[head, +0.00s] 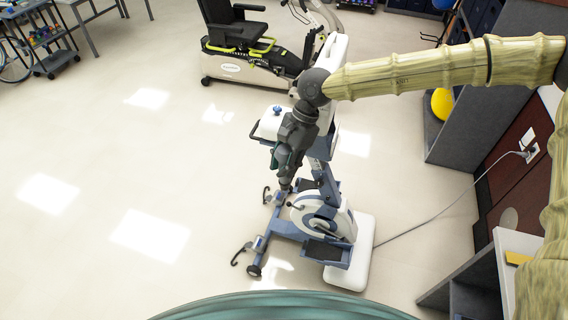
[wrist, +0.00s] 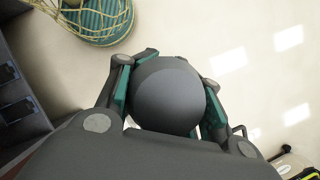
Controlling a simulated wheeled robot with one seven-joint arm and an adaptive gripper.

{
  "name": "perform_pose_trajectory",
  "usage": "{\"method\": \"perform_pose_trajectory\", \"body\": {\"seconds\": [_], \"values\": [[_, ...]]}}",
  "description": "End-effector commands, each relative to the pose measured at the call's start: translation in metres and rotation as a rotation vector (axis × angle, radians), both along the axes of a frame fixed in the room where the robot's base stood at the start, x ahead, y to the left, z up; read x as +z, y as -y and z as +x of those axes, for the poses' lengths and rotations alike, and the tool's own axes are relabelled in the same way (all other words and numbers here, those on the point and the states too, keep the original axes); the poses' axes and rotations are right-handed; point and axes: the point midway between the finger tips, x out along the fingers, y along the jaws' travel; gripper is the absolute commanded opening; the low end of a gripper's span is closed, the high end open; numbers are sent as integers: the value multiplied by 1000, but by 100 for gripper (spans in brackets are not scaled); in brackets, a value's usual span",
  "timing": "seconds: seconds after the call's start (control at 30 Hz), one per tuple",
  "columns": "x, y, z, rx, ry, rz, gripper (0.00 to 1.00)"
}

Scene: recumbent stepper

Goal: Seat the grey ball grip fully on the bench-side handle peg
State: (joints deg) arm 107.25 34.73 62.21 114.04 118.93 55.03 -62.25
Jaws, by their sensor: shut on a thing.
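The grey ball grip (wrist: 168,95) is a smooth, dark grey sphere between the teal finger pads of my gripper (wrist: 165,100) in the wrist view. The fingers close on it from both sides. In the head view my gripper (head: 285,172) points down over the blue and white exercise machine (head: 323,222). The ball is hard to make out there against the dark gripper. I cannot pick out the bench-side handle peg in either view; my arm and gripper cover part of the machine. I cannot tell whether the ball touches any peg.
A recumbent stepper with a black seat (head: 236,25) stands behind. Grey shelving (head: 450,140) and a wall with a plugged-in cable (head: 440,215) are on the right. A yellow ball (head: 442,103) lies by the shelving. Open pale floor (head: 100,180) spreads to the left.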

Motion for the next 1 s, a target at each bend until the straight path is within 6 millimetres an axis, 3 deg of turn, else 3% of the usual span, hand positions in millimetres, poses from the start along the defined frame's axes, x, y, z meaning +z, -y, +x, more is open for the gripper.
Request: {"method": "perform_pose_trajectory", "body": {"seconds": [0.43, 0.47, 0.63, 1.0], "values": [[-1, 0, 0, 0, 0, 0, 0], [-1, 0, 0, 0, 0, 0, 32], [-1, 0, 0, 0, 0, 0, 61], [0, 0, 0, 0, -1, -1, 61]]}}
